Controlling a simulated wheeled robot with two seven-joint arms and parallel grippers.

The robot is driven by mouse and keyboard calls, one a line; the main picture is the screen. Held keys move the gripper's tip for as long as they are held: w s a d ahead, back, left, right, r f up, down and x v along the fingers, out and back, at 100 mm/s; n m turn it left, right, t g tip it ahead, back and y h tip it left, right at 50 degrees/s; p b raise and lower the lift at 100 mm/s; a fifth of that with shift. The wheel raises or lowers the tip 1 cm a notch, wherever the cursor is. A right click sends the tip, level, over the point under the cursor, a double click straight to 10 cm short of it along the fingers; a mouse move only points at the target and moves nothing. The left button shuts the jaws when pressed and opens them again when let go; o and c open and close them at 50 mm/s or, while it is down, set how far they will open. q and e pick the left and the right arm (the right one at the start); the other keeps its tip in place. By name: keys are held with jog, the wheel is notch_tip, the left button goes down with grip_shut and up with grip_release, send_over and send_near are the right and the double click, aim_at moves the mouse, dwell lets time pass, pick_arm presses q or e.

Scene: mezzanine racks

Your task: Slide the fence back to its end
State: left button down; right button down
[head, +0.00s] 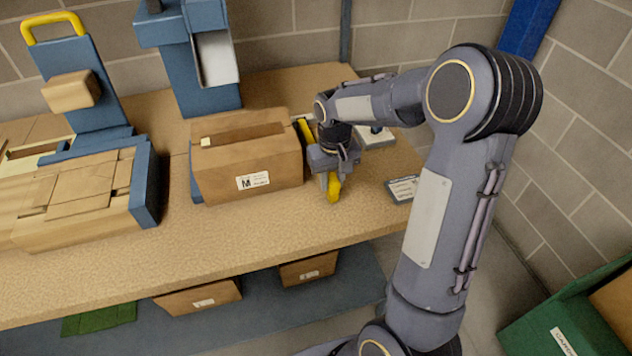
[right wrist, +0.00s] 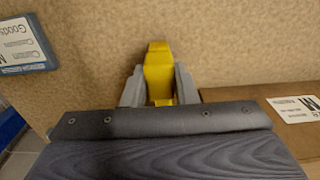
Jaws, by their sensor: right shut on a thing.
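The fence (head: 306,131) shows as a yellow bar on the bench, along the right side of a taped cardboard box (head: 222,178). My right gripper (head: 332,178) reaches down over its near end. In the right wrist view the gripper's two grey fingers (right wrist: 160,88) are shut on a yellow upright piece (right wrist: 158,62), which seems to be the fence's handle. The middle of the fence is hidden behind the gripper in the head view. Whether the fence touches the box cannot be told. My left gripper is not in view.
A blue stand (head: 205,62) rises behind the box. Flattened cartons (head: 80,195) lie in a blue holder at left. A small label card (head: 402,189) lies on the bench (head: 240,230) to the right. The bench front is clear. A green crate (head: 535,318) stands at lower right.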

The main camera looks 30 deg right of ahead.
jog(key=d, duration=0.3)
jog(key=s+d, duration=0.1)
jog(key=d, duration=0.2)
jog(key=s+d, duration=0.1)
jog(key=d, duration=0.1)
jog(key=shift+d+r, duration=0.1)
jog(key=shift+d, duration=0.3)
jog(key=c, duration=1.1)
grip_release()
jog(key=shift+d, duration=0.15)
jog(key=shift+c, duration=0.2)
notch_tip(320, 180, up, 8)
